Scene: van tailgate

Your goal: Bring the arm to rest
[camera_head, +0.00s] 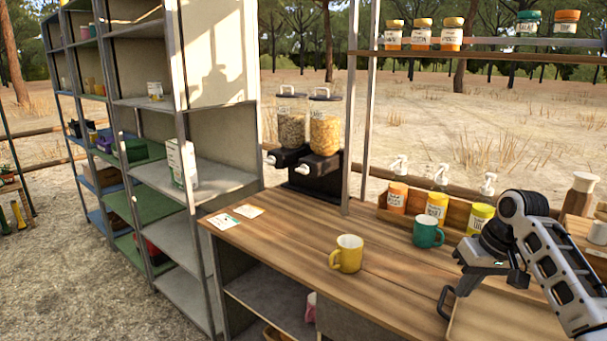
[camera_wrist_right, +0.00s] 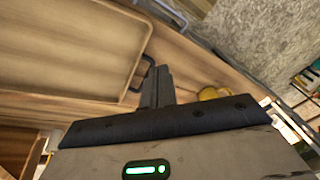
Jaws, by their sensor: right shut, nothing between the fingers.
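My right arm comes in from the right in the head view, over the wooden counter (camera_head: 300,235). My right gripper (camera_head: 462,288) is low over the counter's right part, beside the dark handle of a wooden tray (camera_head: 490,325). In the right wrist view its fingers (camera_wrist_right: 157,86) are together with nothing between them, close to the tray handle (camera_wrist_right: 147,76). I cannot tell whether they touch it. The tray's rim and floor (camera_wrist_right: 70,50) fill the upper left there. My left gripper is not in view.
A yellow mug (camera_head: 347,254) and a teal mug (camera_head: 428,233) stand on the counter left of my right gripper. Two cereal dispensers (camera_head: 325,130) stand at the far end. Metal shelves (camera_head: 200,180) are at left.

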